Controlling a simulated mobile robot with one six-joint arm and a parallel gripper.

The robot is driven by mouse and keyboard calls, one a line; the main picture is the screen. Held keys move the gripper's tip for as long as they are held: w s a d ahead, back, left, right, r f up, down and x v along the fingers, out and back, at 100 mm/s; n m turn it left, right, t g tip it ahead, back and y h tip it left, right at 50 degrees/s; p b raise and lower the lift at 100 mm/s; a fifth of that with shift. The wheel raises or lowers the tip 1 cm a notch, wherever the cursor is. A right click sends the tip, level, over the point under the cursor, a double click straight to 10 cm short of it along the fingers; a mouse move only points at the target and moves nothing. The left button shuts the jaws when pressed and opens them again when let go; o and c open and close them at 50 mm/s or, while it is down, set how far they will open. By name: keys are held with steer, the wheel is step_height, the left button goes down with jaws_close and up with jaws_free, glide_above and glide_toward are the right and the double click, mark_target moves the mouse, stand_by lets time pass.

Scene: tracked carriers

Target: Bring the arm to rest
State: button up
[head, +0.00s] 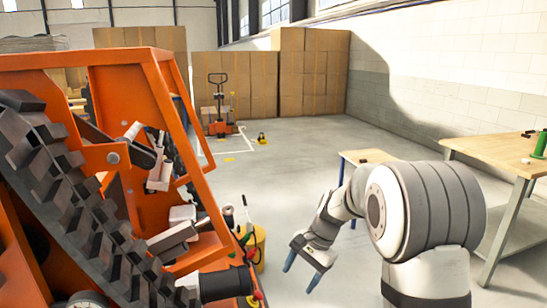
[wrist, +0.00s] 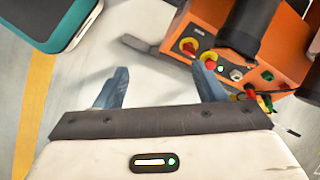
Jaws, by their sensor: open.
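My gripper (head: 304,266) is at the end of my white and grey arm, low in the middle of the head view, with its two blue fingers apart and nothing between them. In the wrist view my gripper (wrist: 160,90) also shows open and empty. The fingers point down toward the floor. An orange tracked carrier (head: 118,59) with a black track stands to the left of my gripper, apart from it in the head view. In the wrist view an orange control box (wrist: 285,68) with red, green and yellow knobs lies beyond the right finger.
A yellow container (head: 259,240) stands beside the carrier. A wooden workbench (head: 490,150) is at the right, and a smaller blue-legged table (head: 365,156) stands behind my arm. A pallet truck (head: 220,110) and stacked cartons (head: 310,70) are at the back. The middle floor is clear.

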steer(key=s+d+r+n+t+h+p, duration=0.1)
steer(key=s+r, duration=0.3)
steer(key=s, duration=0.4)
steer(key=s+d+r+n+t+h+p, duration=0.1)
steer(key=s+d+r+n+h+p, duration=0.1)
steer(key=s, duration=0.6)
steer(key=s+d+r+n+t+h+p, duration=0.1)
steer(key=s+d+r+n+p, duration=0.2)
steer(key=s+d+r+n, duration=0.2)
steer(key=s+r, duration=0.3)
steer(key=shift+s+r, duration=0.15)
steer(key=shift+s, duration=0.1)
